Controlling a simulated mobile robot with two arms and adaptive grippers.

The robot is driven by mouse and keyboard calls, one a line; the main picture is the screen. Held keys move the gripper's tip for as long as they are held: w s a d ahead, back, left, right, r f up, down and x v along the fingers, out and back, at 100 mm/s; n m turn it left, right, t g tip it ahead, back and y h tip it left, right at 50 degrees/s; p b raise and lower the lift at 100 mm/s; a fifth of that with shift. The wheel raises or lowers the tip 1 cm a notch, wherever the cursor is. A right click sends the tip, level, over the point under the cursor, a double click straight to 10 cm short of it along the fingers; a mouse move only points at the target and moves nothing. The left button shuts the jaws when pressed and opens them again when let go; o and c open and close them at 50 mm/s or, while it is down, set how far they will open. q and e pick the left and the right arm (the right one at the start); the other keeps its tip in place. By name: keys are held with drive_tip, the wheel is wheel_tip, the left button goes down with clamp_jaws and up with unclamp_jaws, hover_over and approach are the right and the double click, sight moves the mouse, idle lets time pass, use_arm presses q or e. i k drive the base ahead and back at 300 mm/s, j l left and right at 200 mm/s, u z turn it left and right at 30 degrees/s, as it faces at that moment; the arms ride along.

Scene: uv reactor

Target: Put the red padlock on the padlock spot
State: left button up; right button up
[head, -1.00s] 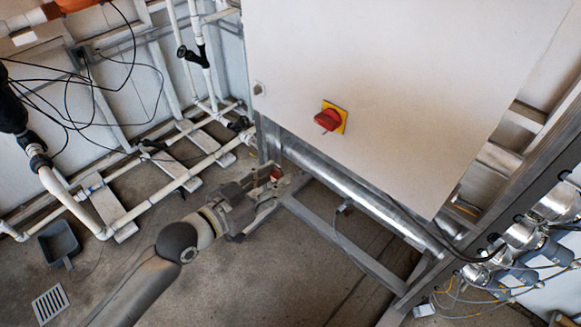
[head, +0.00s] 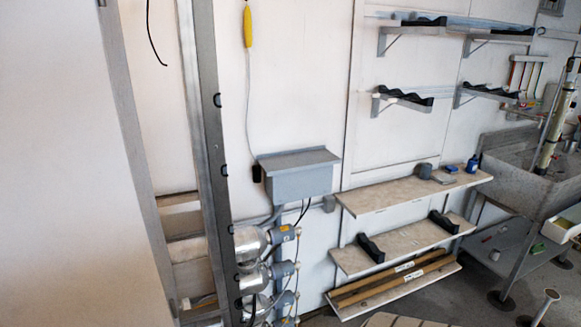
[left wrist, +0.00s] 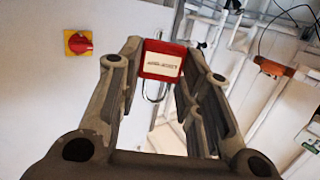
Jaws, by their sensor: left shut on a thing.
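The red padlock (left wrist: 163,60) shows in the left wrist view, with a white label on its body and its metal shackle (left wrist: 155,90) pointing down in the picture. My left gripper (left wrist: 165,65) is shut on the padlock, which sits between its fingertips. Neither gripper shows in the head view now. No padlock spot can be made out in either view.
A red rotary switch on a yellow plate (left wrist: 78,43) is on the white cabinet in the left wrist view. The head view shows a grey box (head: 300,178), wall shelves (head: 410,192), a sink (head: 520,165) and a metal frame post (head: 205,130).

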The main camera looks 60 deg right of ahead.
sight(437, 186)
drive_tip(key=k+l, duration=0.15)
drive_tip(key=l, duration=0.15)
drive_tip(key=k+l+z, duration=0.1)
drive_tip(key=k+l, duration=0.25)
drive_tip(key=l, duration=0.25)
drive_tip(key=k+l+z, duration=0.1)
drive_tip(key=l, duration=0.25)
drive_tip(key=l+z, duration=0.1)
drive_tip(key=l, duration=0.5)
drive_tip(key=i+l+z, duration=0.15)
drive_tip(key=l, duration=0.45)
drive_tip(key=l+z, duration=0.1)
drive_tip(key=l, duration=0.5)
drive_tip(key=i+l+z, duration=0.15)
drive_tip(key=l, duration=0.45)
drive_tip(key=i+l+z, duration=0.1)
drive_tip(key=l, duration=0.5)
drive_tip(key=i+l+z, duration=0.15)
drive_tip(key=l, duration=0.4)
drive_tip(key=i+l+z, duration=0.1)
drive_tip(key=i+l, duration=0.2)
drive_tip(key=l, duration=0.2)
drive_tip(key=i+l+z, duration=0.15)
drive_tip(key=l, duration=0.4)
drive_tip(key=i, duration=0.1)
